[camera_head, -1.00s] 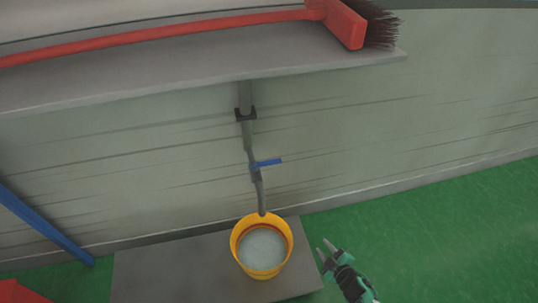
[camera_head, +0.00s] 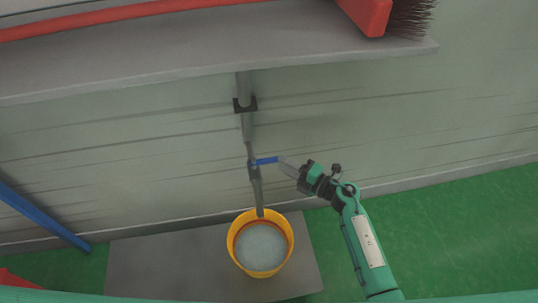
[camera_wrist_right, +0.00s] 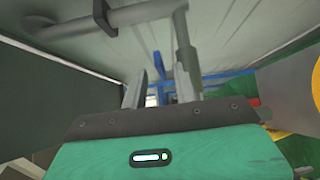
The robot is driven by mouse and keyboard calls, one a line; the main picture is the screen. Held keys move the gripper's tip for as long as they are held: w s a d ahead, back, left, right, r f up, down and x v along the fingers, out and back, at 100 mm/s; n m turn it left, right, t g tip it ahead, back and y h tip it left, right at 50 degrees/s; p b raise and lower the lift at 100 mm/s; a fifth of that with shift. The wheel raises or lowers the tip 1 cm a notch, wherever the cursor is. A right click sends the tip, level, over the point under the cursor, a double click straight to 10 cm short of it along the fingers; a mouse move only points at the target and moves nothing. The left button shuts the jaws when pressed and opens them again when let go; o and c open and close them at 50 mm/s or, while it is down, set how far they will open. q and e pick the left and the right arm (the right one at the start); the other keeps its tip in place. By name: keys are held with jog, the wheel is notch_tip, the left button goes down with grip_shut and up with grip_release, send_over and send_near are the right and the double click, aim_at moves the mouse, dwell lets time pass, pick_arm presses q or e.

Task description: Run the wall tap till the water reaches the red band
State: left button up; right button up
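The yellow bucket (camera_head: 236,254) stands on a grey slab below the wall tap (camera_head: 253,172). Pale water (camera_head: 261,247) fills much of it, and a reddish band (camera_head: 262,223) shows on the inner wall just above the water at the back. The tap's spout ends at the bucket's back rim; I cannot make out a stream. The tap's blue handle (camera_head: 265,161) points right. My right gripper (camera_head: 283,161) is at the free end of this handle. In the right wrist view its fingers (camera_wrist_right: 158,88) are apart, with blue between and beyond them. My left gripper is out of view.
A grey shelf (camera_head: 150,62) with a red broom (camera_head: 365,14) juts out above the tap. The grey slab (camera_head: 150,268) lies on a green floor (camera_head: 480,220). A blue pole (camera_head: 45,220) leans at the left. The floor at right is open.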

aim_at(267, 161)
jog(key=x, duration=0.6)
jog(key=shift+a, duration=0.15)
jog(key=shift+c, duration=0.2)
grip_shut()
